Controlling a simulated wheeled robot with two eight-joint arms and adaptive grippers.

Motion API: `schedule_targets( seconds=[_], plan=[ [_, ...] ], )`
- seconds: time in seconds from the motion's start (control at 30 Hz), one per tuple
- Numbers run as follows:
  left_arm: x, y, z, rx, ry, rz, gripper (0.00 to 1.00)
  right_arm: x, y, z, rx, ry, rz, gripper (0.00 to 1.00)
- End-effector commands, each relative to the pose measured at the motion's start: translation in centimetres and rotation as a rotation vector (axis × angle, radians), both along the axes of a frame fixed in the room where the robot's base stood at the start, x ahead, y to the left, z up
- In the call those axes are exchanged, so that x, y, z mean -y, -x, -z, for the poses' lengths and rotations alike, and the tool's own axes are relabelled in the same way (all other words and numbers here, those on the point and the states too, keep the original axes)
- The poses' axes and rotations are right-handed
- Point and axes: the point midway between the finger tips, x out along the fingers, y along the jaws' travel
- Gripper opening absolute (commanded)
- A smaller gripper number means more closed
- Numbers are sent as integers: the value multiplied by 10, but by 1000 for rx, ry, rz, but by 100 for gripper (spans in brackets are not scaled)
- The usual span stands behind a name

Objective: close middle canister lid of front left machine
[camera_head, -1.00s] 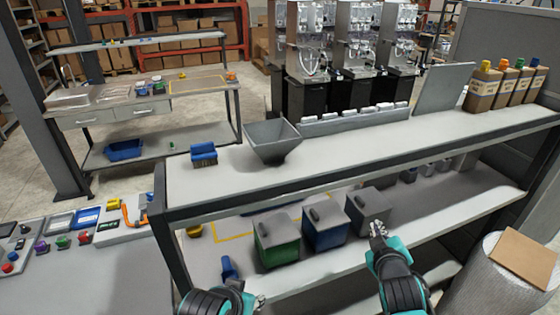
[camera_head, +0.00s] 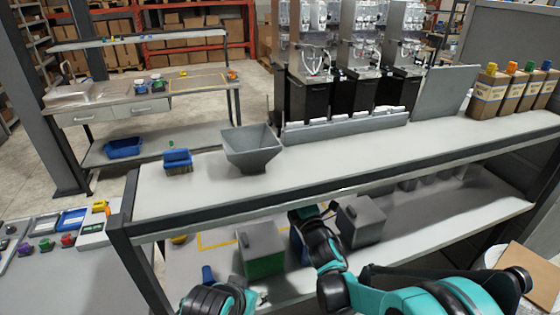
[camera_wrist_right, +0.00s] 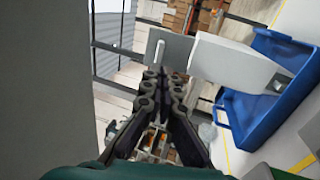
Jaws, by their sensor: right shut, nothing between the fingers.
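Several silver dispenser machines stand behind the shelf in the head view, and I see the left one (camera_head: 311,62). Clear canisters (camera_head: 303,20) sit at its top. The frame's upper edge cuts them off, so I cannot tell how the middle lid stands. My right gripper (camera_head: 328,208) is at the front of the shelf, far below and in front of the machines. In the right wrist view its fingers (camera_wrist_right: 163,76) are shut with nothing between them. My left gripper (camera_head: 263,297) shows only in part, low at the bottom edge.
A grey hopper (camera_head: 252,150) and a blue brush (camera_head: 178,160) stand on the upper shelf (camera_head: 350,160). A green box (camera_head: 262,262) and a grey box (camera_head: 361,222) stand below. A blue tray (camera_wrist_right: 232,112) shows in the wrist view. Cartons (camera_head: 490,92) stand at right.

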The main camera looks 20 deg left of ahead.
Motion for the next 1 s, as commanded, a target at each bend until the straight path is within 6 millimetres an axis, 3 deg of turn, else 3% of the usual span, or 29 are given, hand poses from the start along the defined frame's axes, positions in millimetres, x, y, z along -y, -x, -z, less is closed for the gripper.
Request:
schedule_targets(
  seconds=[0.2, 0.4, 1.0],
  plan=[
    [0, 0, 9, 0, 0, 0, 40, -26, -36, -10, 0, 0, -1, 0],
    [0, 0, 14, 0, 0, 0, 40, -40, -57, -16, -1, -1, 0, 0],
    [0, 0, 15, 0, 0, 0, 40, -45, -64, -20, -1, -1, 1, 0]
  ],
)
